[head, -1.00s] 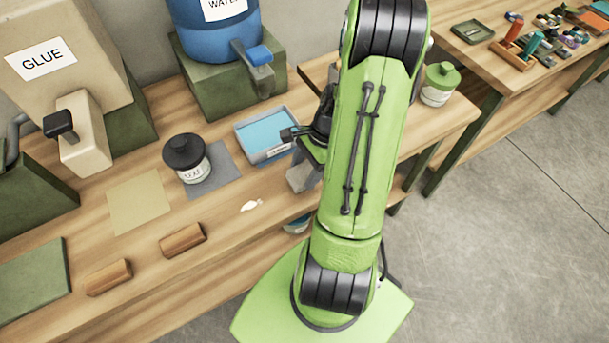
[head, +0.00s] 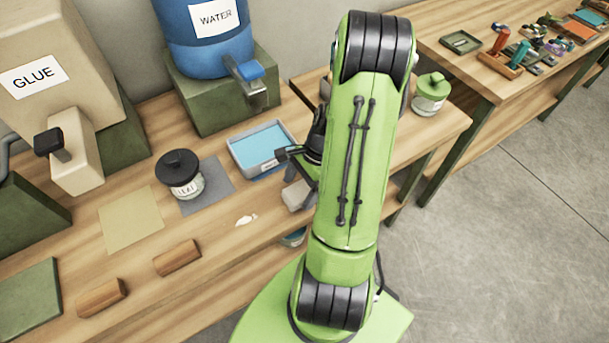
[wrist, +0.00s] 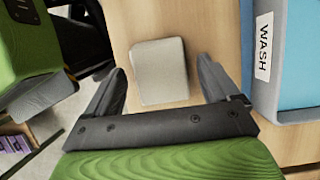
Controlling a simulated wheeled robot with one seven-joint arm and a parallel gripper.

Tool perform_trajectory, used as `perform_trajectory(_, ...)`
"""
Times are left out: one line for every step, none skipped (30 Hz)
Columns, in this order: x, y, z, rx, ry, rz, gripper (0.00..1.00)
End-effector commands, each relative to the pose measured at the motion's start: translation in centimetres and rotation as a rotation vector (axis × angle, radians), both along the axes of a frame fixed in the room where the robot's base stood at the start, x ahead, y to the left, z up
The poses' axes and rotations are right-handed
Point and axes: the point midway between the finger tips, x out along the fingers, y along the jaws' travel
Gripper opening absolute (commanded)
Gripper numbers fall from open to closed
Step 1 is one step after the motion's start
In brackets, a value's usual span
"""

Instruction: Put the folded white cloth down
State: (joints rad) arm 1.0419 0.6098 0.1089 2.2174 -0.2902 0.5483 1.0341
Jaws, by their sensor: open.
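The folded white cloth (wrist: 160,72) lies flat on the wooden bench top near its front edge. In the head view it shows as a small pale block (head: 297,195), partly hidden by my arm. My gripper (wrist: 160,64) is open, with one finger on each side of the cloth and a visible gap on both sides. In the head view my gripper (head: 293,172) is just above the cloth, partly behind my green arm.
The blue wash tray (head: 240,163) is close beside the gripper. A black-lidded jar (head: 181,177) stands on a grey mat, left of the tray. A white scrap (head: 246,219) and two wooden blocks lie near the front edge. The water barrel (head: 205,45) stands behind.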

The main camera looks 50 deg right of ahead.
Motion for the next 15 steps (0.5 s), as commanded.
perform_trajectory(0.0, -0.6, 1.1, -0.007, -0.003, -0.004, 0.88)
perform_trajectory(-0.1, -0.8, 1.8, -0.008, -0.003, -0.003, 0.88)
perform_trajectory(-0.2, -1.2, 2.8, -0.008, -0.004, -0.004, 0.88)
perform_trajectory(-0.3, -1.5, 3.7, -0.008, -0.004, -0.004, 0.88)
perform_trajectory(-0.4, -1.9, 4.5, -0.010, -0.004, -0.004, 0.88)
perform_trajectory(-0.6, -2.3, 5.6, -0.008, -0.003, -0.005, 0.88)
perform_trajectory(-0.6, -2.6, 6.3, -0.009, -0.005, -0.004, 0.88)
perform_trajectory(-0.7, -2.8, 7.0, -0.008, -0.004, -0.004, 0.88)
perform_trajectory(-0.8, -3.2, 7.9, -0.009, -0.004, -0.003, 0.88)
perform_trajectory(-0.9, -3.4, 8.5, -0.006, -0.004, -0.002, 0.88)
perform_trajectory(-1.0, -3.6, 9.0, -0.006, -0.003, -0.002, 0.88)
perform_trajectory(-1.1, -3.9, 9.6, -0.006, -0.002, -0.004, 0.88)
perform_trajectory(-1.1, -4.0, 9.9, -0.005, -0.002, -0.003, 0.88)
perform_trajectory(-1.2, -4.1, 10.2, -0.004, -0.002, -0.003, 0.88)
perform_trajectory(-1.2, -4.2, 10.5, -0.004, -0.002, -0.002, 0.88)
